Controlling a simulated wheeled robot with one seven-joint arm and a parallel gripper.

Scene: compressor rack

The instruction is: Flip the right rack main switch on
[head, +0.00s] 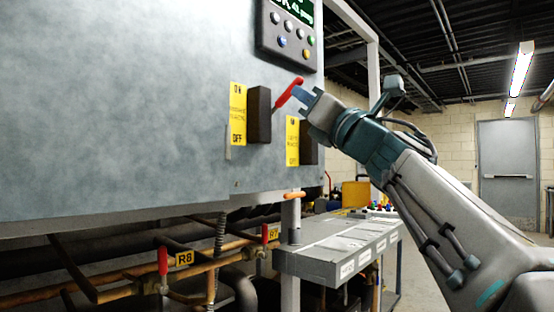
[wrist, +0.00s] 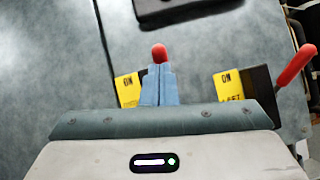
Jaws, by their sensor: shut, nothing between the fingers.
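Two dark switch boxes stand side by side on the grey cabinet front, each with a yellow ON/OFF plate. The left box (head: 259,114) has a red lever (head: 289,92) slanting out and up. The right box (head: 308,155) is partly behind my gripper in the head view. In the wrist view the right box (wrist: 260,88) shows with its red lever (wrist: 295,66). My gripper (head: 298,92) is shut and empty, its fingertips close at the left switch's lever. In the wrist view a red lever end (wrist: 159,53) shows just beyond the fingertips (wrist: 159,70); contact is unclear.
A control panel (head: 288,30) with buttons sits above the switches. Below the cabinet (head: 110,100) run pipes with red-handled valves (head: 163,262). A grey labelled bench (head: 335,245) stands below right. Open room lies right, towards a door (head: 505,150).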

